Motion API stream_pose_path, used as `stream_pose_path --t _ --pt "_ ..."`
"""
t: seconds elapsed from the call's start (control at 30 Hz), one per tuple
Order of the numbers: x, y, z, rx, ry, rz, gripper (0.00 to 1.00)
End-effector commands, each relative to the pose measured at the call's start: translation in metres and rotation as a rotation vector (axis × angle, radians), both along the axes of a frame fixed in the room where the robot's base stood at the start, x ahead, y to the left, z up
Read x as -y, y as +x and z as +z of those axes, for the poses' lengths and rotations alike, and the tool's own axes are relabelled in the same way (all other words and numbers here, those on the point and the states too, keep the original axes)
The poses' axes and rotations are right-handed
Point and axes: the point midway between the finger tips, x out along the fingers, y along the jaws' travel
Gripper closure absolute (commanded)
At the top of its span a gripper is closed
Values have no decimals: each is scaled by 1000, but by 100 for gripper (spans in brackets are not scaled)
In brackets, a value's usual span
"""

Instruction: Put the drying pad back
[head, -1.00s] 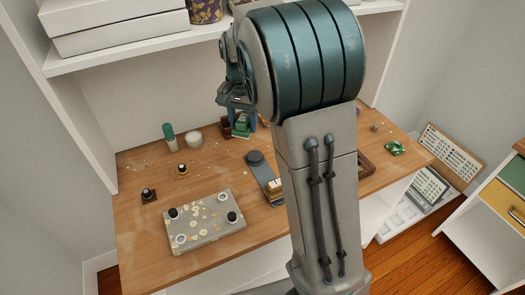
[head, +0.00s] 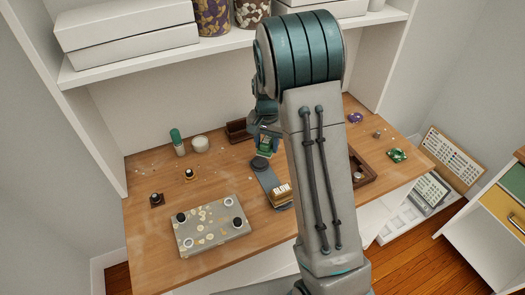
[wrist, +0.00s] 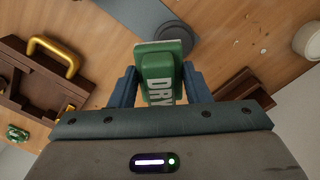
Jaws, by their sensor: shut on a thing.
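My gripper (wrist: 159,88) is shut on the green drying pad (wrist: 159,70), which has white "DRY" lettering. The pad is between the two blue-grey fingers and also shows in the head view (head: 264,148), just left of my arm and apparently above the table behind the grey strip. In the wrist view, a brown wooden tray (wrist: 28,85) with a gold handle lies left of the pad. A small brown wooden holder (wrist: 245,88) is to the right; it stands near the back wall in the head view (head: 238,131).
A grey strip with a round end (head: 262,165) carries a block marked "SLOW" (head: 282,192). A speckled slab (head: 205,238) with several small round pieces lies at front left. A green-topped bottle (head: 177,140) and white jar (head: 200,144) stand behind. My arm hides part of the table.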

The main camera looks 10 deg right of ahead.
Motion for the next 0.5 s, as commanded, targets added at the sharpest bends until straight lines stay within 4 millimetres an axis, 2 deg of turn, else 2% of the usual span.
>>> stream_pose_path --t 0.1,0.2,0.27,0.5 --pt "-16 8 -10 -1 -2 3 88" --pt "-22 11 -14 -1 -1 1 88" --pt "-23 11 -18 -1 -1 0 88" --pt "-23 11 -50 -1 0 0 88"
